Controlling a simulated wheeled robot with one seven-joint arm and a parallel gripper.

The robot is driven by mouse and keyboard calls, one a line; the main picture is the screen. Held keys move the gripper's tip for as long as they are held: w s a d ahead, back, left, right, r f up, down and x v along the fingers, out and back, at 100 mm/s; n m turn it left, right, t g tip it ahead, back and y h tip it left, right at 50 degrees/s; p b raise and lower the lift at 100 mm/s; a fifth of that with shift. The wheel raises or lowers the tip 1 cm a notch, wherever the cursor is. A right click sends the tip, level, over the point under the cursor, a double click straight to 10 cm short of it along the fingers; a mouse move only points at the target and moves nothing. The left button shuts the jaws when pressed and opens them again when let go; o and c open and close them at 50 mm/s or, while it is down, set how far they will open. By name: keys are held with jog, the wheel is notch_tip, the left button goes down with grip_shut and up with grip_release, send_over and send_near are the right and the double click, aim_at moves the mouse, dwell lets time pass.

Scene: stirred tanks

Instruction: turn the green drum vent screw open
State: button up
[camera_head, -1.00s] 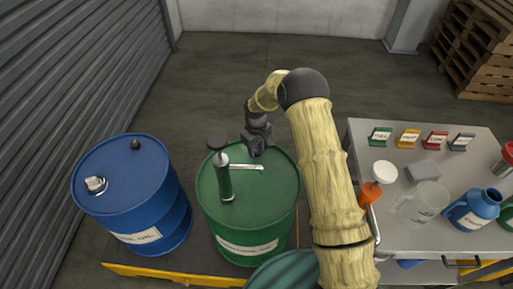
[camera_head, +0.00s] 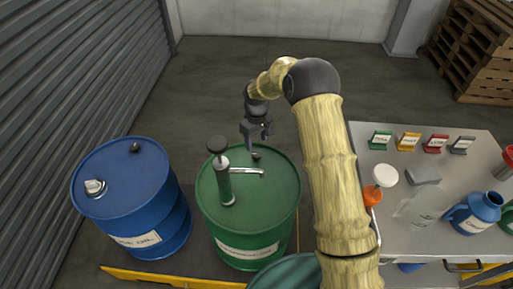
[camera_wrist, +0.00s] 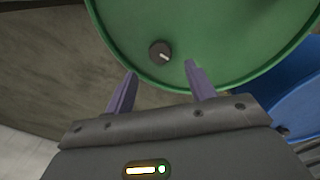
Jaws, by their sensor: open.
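The green drum (camera_head: 275,205) stands in the middle of the head view. Its vent screw (camera_head: 256,155) is a small dark knob near the far edge of the lid. In the wrist view the vent screw (camera_wrist: 160,52) is a round black knob with a short pale mark on its face. My gripper (camera_head: 252,148) is over the far edge of the drum. In the wrist view its two fingers (camera_wrist: 160,71) are open and empty. The knob lies beyond the tips, in line with the gap between them; no contact shows.
A green hand pump (camera_head: 225,180) with a pale spout (camera_head: 248,171) stands on the lid, close to the vent screw. A blue drum (camera_head: 130,190) is at left. A grey table (camera_head: 400,235) with jugs and coloured labels is at right. Floor behind the drums is clear.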

notch_tip(320, 180, up, 11)
dwell(0.3)
dwell(0.4)
jog(key=s+d+r+m+t+p, duration=0.1)
jog(key=s+d+r+m+p, duration=0.1)
jog(key=s+d, duration=0.4)
jog(key=s+d+r+m+p, duration=0.3)
jog(key=s+d+r, duration=0.3)
jog(key=s, duration=0.5)
jog(key=s+d+r+m+t+p, duration=0.1)
jog(key=s+d+r+m+p, duration=0.2)
jog(key=s+d, duration=0.3)
jog(key=s+r, duration=0.1)
jog(key=s, duration=0.2)
jog(key=shift+s+m+t, duration=0.3)
jog(key=shift+s+m, duration=0.05)
jog(key=shift+m, duration=0.05)
